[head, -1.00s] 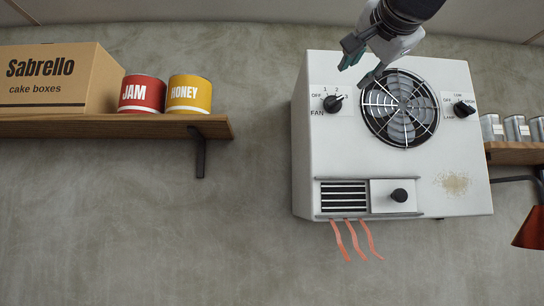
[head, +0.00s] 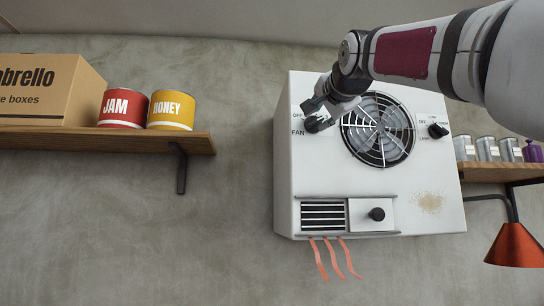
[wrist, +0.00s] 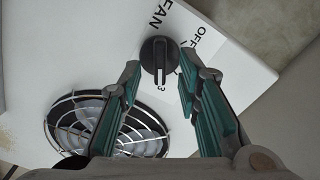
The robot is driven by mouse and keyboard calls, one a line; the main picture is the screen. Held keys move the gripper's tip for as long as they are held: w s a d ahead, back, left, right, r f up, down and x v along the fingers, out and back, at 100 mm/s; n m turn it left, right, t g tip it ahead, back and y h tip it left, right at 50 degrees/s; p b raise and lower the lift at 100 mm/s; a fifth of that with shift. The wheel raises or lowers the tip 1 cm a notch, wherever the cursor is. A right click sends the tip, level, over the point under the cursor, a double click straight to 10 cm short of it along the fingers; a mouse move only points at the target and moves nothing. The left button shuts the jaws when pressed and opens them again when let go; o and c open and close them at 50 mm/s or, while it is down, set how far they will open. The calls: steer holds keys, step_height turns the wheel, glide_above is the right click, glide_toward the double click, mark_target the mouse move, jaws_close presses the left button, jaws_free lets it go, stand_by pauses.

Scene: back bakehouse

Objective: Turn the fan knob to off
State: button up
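The fan knob (wrist: 159,55) is a dark round knob with a raised bar, on the white fan unit (head: 350,185). In the wrist view its bar points down the picture toward the printed "3"; the "OFF" mark (wrist: 198,39) lies to its right. In the head view my gripper (head: 314,108) is at the knob and largely covers it and its numbers. In the wrist view my gripper (wrist: 159,67) is open, with one finger on each side of the knob. Gaps show between the fingers and the knob; I cannot tell how deep the tips reach.
The round fan grille (head: 378,130) is just right of the knob. A second dial (head: 438,130) and a lower black knob (head: 377,214) are on the same unit. A shelf (head: 105,141) with a box and tins is left; a red lamp (head: 516,246) hangs right.

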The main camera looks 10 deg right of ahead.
steer(key=shift+w, duration=0.7)
jaws_close()
